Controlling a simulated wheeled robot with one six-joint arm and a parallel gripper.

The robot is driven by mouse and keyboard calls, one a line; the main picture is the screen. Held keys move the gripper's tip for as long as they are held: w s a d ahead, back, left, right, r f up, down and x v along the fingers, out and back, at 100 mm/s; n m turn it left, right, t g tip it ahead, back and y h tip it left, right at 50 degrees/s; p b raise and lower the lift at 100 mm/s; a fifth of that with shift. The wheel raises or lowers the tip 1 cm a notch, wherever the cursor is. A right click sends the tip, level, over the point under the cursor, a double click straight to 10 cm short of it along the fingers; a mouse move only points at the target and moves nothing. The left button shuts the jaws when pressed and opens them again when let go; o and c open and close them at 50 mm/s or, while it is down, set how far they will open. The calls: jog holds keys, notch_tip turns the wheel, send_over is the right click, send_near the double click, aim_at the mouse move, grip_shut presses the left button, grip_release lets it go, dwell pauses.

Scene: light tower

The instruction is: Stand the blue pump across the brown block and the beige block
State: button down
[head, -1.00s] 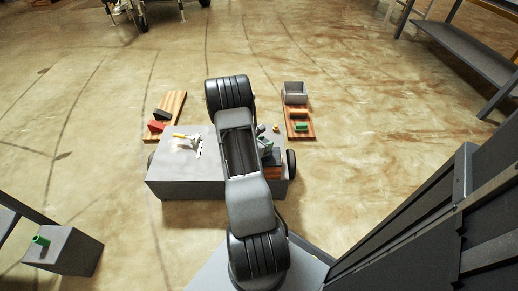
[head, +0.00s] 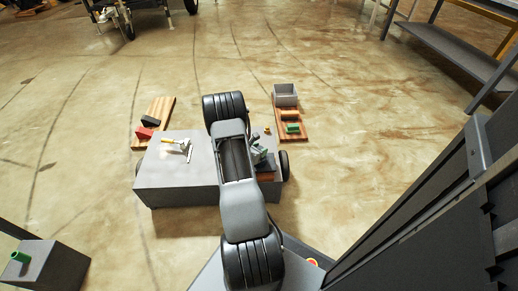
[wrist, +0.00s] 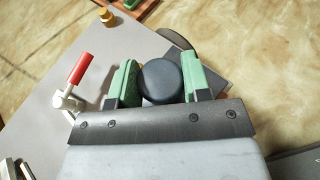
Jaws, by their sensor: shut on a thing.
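My gripper (head: 263,155) is over the right part of the grey cart top (head: 165,175). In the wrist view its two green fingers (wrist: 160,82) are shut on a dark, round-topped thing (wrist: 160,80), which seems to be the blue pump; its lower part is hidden. I cannot tell whether it touches anything below. A dark flat slab (wrist: 212,72) shows behind the right finger. A brown piece (head: 265,178) shows at the cart's right end, partly hidden by my arm. I cannot clearly pick out the beige block.
A white fitting with a coloured handle (head: 180,147) lies on the cart left of my arm. A wooden board on the left carries a red block (head: 145,133) and a black block (head: 150,121). The right board carries a green block (head: 292,128) and a grey bin (head: 285,100).

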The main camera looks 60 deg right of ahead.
jog(key=shift+f+b, duration=0.3)
jog(key=shift+b, duration=0.15)
jog(key=c, duration=0.6)
grip_release()
jog(key=shift+r, duration=0.1)
jog(key=shift+r+p, duration=0.4)
jog(key=shift+p, duration=0.15)
jog(key=a+r+m+t+y+p, duration=0.1)
jog(key=a+r+m+y, duration=0.3)
jog(key=a+r, duration=0.5)
jog(key=a+r+m+t+y+p, duration=0.1)
jog(key=a+r+m+y, duration=0.3)
jog(key=a+r, duration=0.5)
jog(key=a+r+m+t+y+p, duration=0.1)
jog(key=a+r+m+t+y, duration=0.2)
jog(key=a, duration=2.2)
jog(key=shift+s+a+r+m+y+p, duration=0.15)
jog(key=shift+r+m+y, duration=0.4)
jog(key=shift+r+m, duration=0.95)
jog(key=shift+s+a+r+m+y+p, duration=0.15)
jog(key=shift+r+m+y, duration=0.65)
jog(key=shift+r, duration=1.15)
